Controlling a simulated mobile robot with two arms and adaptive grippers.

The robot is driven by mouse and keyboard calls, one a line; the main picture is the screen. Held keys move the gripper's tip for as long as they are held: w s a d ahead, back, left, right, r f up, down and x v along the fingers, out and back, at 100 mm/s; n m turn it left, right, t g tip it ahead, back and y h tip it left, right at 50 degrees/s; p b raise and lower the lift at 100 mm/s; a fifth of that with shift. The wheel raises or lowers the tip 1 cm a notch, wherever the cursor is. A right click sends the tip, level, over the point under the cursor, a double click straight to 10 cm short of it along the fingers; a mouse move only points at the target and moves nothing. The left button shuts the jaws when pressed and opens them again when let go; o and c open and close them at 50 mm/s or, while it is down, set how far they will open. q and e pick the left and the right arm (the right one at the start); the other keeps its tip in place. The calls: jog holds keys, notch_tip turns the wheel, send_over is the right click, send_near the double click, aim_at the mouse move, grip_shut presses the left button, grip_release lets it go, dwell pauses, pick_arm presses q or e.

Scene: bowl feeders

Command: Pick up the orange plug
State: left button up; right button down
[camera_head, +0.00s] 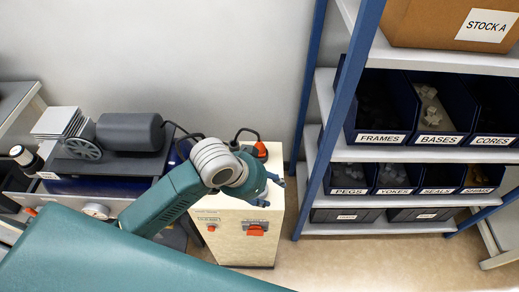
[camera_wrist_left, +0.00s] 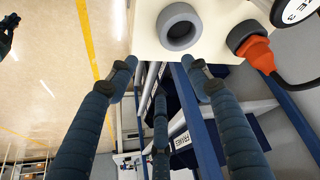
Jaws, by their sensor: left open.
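The orange plug (camera_head: 260,151) is at the top back of the cream cabinet (camera_head: 235,228). In the left wrist view the plug (camera_wrist_left: 258,53) is at the upper right, with its end at a dark round socket (camera_wrist_left: 242,36) and a black cable leaving it. An empty grey ring socket (camera_wrist_left: 180,26) is beside it. My left gripper (camera_head: 270,190) is open and empty over the cabinet's right side, nearer the viewer than the plug. In the left wrist view its spread fingers (camera_wrist_left: 160,78) are apart from the plug, which is to their right.
A blue-framed shelf (camera_head: 328,125) with labelled bins stands right of the cabinet. A bench with a grey motor (camera_head: 130,132) is to the left. A round white dial (camera_wrist_left: 296,10) is close to the plug. Floor is clear in front of the shelf.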

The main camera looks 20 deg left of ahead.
pick_arm(q)
jog(key=shift+m, duration=0.3)
jog(key=w+r, duration=0.1)
jog(key=w+a+r, duration=0.1)
jog(key=w, duration=0.1)
jog(key=w+a+r, duration=0.1)
jog(key=w, duration=0.1)
jog(key=shift+w+a+r, duration=0.15)
jog(key=shift+w+r, duration=0.05)
jog(key=shift+w, duration=0.05)
jog(key=y, duration=0.1)
send_near(257, 144)
jog(key=n, duration=0.1)
jog(key=shift+g, duration=0.4)
jog(key=x, duration=0.3)
jog(key=p+x, duration=0.1)
jog(key=x, duration=0.1)
jog(key=shift+w+d, duration=0.3)
jog(key=shift+w, duration=0.05)
jog(key=p+x, duration=0.1)
jog(key=x, duration=0.3)
jog(key=shift+w+a, duration=0.1)
jog(key=shift+a, duration=0.1)
jog(key=shift+w+d+f, duration=0.1)
jog(key=shift+w+f, duration=0.1)
jog(key=shift+f, duration=0.35)
grip_shut()
